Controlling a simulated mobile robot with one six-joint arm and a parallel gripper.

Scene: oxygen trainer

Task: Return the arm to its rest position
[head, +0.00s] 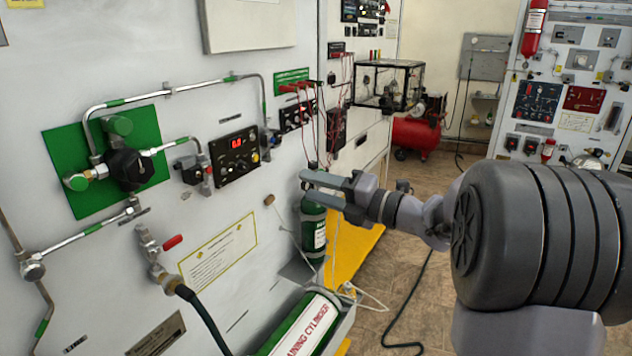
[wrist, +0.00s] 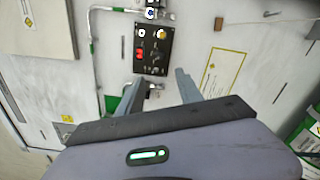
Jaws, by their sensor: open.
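My gripper (head: 312,190) is in the middle of the head view, its two fingers pointing left toward the white training panel (head: 230,290). The fingers are apart with nothing between them. In the wrist view my gripper (wrist: 160,82) also shows two spread, empty fingers, with the panel behind them. My arm reaches in from the right of the head view. In that view the fingers overlap the top of an upright green cylinder (head: 313,235); I cannot tell the gap in depth.
Left of the fingers are a black display box (head: 236,155), a red-handled valve (head: 172,243) and pipes on a green plate (head: 85,150). A lying green cylinder (head: 300,330) is below. Red wires (head: 312,120) hang behind. Open floor (head: 385,290) lies right of the yellow base (head: 352,255).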

